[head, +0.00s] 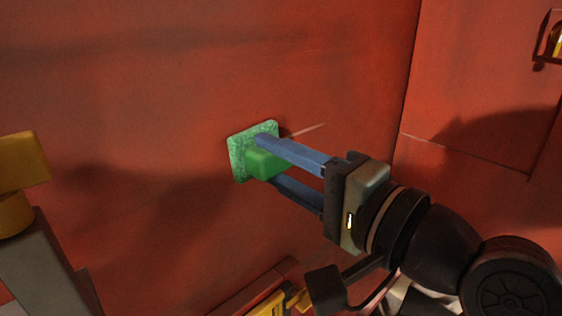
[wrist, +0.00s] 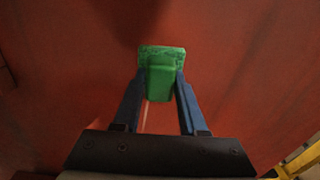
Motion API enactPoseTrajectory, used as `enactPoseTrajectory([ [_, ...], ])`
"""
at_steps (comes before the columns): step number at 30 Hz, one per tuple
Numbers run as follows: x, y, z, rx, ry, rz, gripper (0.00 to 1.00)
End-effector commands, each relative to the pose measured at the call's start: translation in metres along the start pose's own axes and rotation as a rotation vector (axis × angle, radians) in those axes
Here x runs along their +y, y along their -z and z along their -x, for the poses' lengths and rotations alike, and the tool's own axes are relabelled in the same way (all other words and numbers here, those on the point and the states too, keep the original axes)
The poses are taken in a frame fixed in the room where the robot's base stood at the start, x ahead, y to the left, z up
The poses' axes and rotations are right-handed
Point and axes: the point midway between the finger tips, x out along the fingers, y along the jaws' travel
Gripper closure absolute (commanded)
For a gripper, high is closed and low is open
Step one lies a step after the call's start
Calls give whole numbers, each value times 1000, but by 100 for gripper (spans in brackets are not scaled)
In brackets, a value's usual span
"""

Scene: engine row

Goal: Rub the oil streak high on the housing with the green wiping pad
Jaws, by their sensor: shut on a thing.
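The green wiping pad (head: 240,155) has a speckled face plate and a plain green grip block. My gripper (head: 266,162), with two blue fingers, is shut on the block. The pad's face is toward the red housing (head: 330,60), touching or very close to it; I cannot tell which. A thin pale streak (head: 312,130) runs on the housing just right of the pad, its left end passing behind a finger. In the wrist view the pad (wrist: 162,53) sits between the fingertips (wrist: 162,85), and a thin pale line (wrist: 145,118) shows below it. I cannot tell whether this is oil.
A yellow and grey fixture (head: 25,180) stands at the left edge. Yellow parts (head: 275,304) lie low in front of the housing. A panel seam runs down the housing on the right, with a small recessed fitting (head: 553,42) at top right. The wall around the pad is clear.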

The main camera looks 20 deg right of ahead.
Motion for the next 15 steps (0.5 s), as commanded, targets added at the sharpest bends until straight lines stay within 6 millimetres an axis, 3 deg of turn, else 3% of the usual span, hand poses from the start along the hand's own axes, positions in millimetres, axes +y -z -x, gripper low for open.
enactPoseTrajectory([
  [15,0,0,-11,0,0,1,100],
])
